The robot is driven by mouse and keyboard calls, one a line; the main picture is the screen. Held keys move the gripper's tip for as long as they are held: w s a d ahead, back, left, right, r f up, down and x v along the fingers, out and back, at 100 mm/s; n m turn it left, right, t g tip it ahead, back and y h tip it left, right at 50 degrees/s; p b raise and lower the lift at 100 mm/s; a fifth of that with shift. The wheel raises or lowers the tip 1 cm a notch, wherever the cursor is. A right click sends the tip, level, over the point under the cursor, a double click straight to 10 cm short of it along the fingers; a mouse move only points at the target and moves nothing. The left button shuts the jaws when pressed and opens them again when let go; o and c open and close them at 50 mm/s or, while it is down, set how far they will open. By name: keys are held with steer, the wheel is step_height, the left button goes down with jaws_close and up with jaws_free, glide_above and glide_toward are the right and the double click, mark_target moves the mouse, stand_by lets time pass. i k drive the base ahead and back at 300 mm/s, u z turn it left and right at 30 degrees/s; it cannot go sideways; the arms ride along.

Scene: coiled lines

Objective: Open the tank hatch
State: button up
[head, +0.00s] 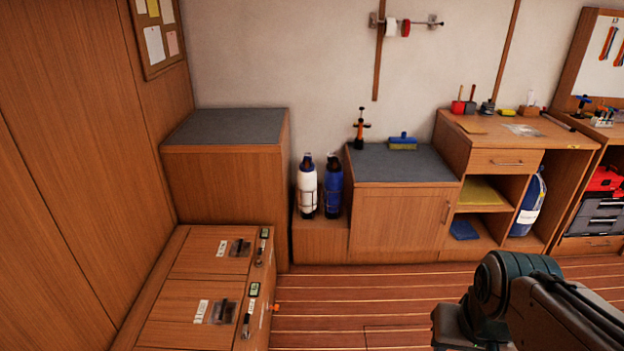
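A wooden bench (150,282) at the lower left has two panels in its top. The far panel (195,258) and the near panel (180,300) each carry a dark handle in a recessed plate and a white label. Both panels lie flat and look closed. Latches and small green-screened devices sit along the bench's right edge. I cannot tell from the labels which panel is the tank hatch. A rectangular outline (395,338) also shows in the plank floor at the bottom. Part of my arm shows at the lower right, but my gripper is not in view.
A tall grey-topped cabinet (237,205) stands behind the bench. White (307,187) and blue (333,187) cylinders stand on a low wooden box beside it. A grey-topped cupboard (400,215) and a workbench (490,142) line the wall. The plank floor (345,295) is clear.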

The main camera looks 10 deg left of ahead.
mark_target(204, 251)
steer(key=z, duration=0.15)
steer(key=i, duration=1.6)
steer(key=u, duration=0.6)
steer(key=i, duration=1.2)
steer(key=u, duration=1.65)
steer(key=i, duration=0.7)
steer(key=u, duration=0.55)
